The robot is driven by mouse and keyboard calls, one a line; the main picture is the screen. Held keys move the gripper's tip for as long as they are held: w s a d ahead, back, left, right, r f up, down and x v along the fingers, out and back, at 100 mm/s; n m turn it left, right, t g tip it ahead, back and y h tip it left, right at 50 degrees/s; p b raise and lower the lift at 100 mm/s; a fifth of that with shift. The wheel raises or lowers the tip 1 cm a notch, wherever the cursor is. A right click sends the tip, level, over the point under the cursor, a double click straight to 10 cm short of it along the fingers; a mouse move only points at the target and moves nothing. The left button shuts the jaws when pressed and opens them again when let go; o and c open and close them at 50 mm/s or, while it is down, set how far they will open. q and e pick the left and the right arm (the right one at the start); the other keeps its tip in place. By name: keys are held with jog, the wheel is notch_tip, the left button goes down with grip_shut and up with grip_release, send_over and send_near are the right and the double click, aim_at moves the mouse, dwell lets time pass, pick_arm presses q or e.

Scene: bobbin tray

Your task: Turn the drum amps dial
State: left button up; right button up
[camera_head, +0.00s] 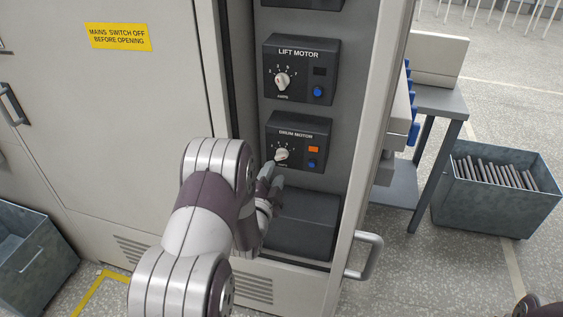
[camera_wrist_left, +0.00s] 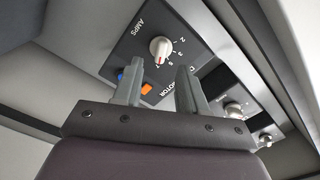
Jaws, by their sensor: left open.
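The drum motor box (camera_head: 318,131) is a dark panel in the open cabinet, with a white amps dial (camera_head: 281,154), an orange switch and a blue button. The dial also shows in the left wrist view (camera_wrist_left: 161,47), beyond the fingertips, with numbers around it. My left gripper (camera_head: 271,172) is just below and left of the dial in the head view. In the left wrist view its two fingers (camera_wrist_left: 160,75) are apart with nothing between them, and the dial appears clear of them. My right gripper is not in view; only a bit of dark arm shows at the lower right corner.
The lift motor box (camera_head: 325,55) with a similar dial sits above. The cabinet's side wall (camera_head: 375,110) and door handle (camera_head: 366,255) stand to the right. A grey bin of rods (camera_head: 495,208) is on the floor at right. A closed cabinet door (camera_head: 90,110) lies left.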

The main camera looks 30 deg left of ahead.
aim_at(280, 159)
pick_arm(q)
jog(key=x, duration=0.4)
jog(key=shift+w+a+r, duration=0.1)
jog(key=shift+w, duration=0.65)
grip_shut()
